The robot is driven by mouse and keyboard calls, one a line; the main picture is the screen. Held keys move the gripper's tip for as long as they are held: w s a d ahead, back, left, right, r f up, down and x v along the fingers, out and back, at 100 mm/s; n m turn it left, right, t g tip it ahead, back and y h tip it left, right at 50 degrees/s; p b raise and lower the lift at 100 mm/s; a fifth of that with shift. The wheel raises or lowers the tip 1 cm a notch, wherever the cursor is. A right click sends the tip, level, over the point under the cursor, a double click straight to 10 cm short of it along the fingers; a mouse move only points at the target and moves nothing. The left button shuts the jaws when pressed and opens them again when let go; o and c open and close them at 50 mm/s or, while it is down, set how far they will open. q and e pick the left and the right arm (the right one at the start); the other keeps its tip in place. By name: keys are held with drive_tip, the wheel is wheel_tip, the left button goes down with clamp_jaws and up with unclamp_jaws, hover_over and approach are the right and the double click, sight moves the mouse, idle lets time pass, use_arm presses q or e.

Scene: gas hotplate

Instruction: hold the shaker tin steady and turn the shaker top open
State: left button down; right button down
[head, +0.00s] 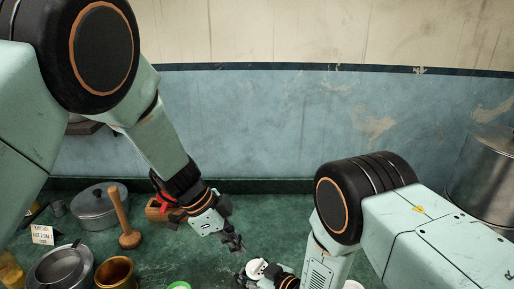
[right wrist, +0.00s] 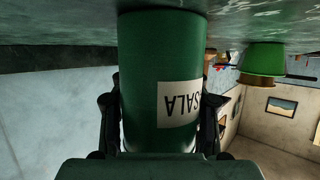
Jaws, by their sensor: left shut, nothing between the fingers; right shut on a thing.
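The shaker tin (right wrist: 150,75) is a green cylinder with a cream label reading "SALA"; it appears upside down in the right wrist view. My right gripper (right wrist: 157,125) is shut on it, one finger on each side. In the head view a pale round top with dark marks, likely the shaker top (head: 257,267), shows at the bottom between the dark fingers of my right gripper. My left gripper (head: 236,244) is shut and empty, a little above and left of this top, apparently apart from it. The tin's body is hidden in the head view.
On the green counter at left stand a lidded pot (head: 97,210), a wooden pestle (head: 127,230), a grey pan (head: 62,268), a brass pot (head: 115,271) and a small sign (head: 42,234). A large metal pot (head: 488,175) stands far right.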

drive_tip(key=c, duration=0.5)
unclamp_jaws()
drive_tip(key=shift+d, duration=0.1)
drive_tip(key=v, duration=1.2)
drive_tip(key=shift+f, duration=0.1)
